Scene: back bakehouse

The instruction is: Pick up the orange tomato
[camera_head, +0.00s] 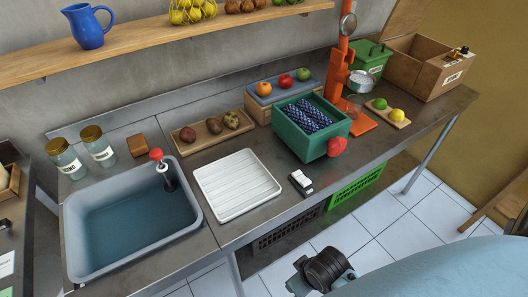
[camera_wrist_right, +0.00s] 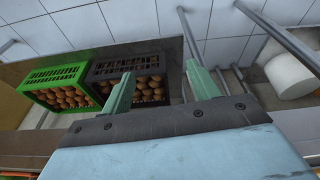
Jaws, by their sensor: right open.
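The orange tomato (camera_head: 264,87) sits at the left end of a row on a blue-grey tray (camera_head: 259,97) on a wooden box, towards the back of the counter. In the head view only my right arm shows, at the lower right. My left gripper is not in view.
A green crate of dark patterned cloth (camera_head: 334,150) stands in front of the tomatoes, with a red heart-shaped thing (camera_head: 337,146) at its side. An orange press (camera_head: 338,75) stands right. A white ribbed tray (camera_head: 236,205) and sink (camera_head: 130,270) lie left. Crates of brown round things (camera_wrist_right: 56,112) stand below.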

